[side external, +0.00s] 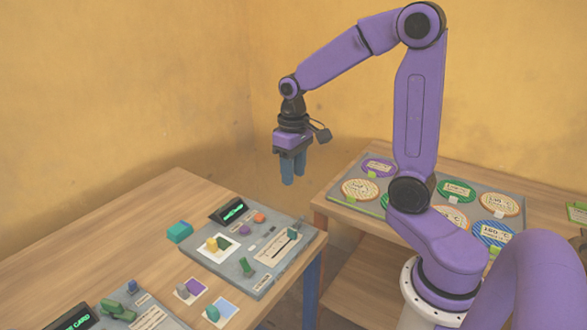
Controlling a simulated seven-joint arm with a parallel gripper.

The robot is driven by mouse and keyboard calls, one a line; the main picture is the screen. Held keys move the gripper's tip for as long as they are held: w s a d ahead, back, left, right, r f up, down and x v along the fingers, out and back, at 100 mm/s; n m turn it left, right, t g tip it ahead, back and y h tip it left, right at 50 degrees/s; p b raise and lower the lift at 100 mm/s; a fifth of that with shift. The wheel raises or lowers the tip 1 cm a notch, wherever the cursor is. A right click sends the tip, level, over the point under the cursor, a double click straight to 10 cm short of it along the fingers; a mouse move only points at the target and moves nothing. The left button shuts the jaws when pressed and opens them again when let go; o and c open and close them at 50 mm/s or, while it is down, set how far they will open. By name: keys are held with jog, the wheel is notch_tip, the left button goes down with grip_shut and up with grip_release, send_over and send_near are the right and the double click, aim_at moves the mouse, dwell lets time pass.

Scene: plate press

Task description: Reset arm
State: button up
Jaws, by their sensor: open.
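My gripper (292,168) hangs from my purple arm near the middle of the side external view, fingers pointing down. It is open and empty. It is in the air, above the level of both tables and over the gap between them. Nothing touches the fingers. My arm is raised, with its elbow high at the top of the view and the forearm reaching left.
The left wooden table (100,240) bears a grey control panel (270,270), a teal block (180,232) and small cards with blocks. The right table (335,205) bears a grey tray (347,205) of round labelled plates (360,189).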

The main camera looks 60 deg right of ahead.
jog(key=shift+a+r, duration=0.1)
jog(key=shift+r, duration=0.05)
jog(key=s+a+n, duration=0.5)
jog(key=s+n, duration=0.1)
jog(key=s, duration=0.5)
jog(key=s+a+n, duration=0.6)
jog(key=s, duration=0.5)
jog(key=shift+f+n, duration=0.3)
jog(key=shift+f, duration=0.05)
jog(key=shift+w, duration=0.1)
dwell(3.5)
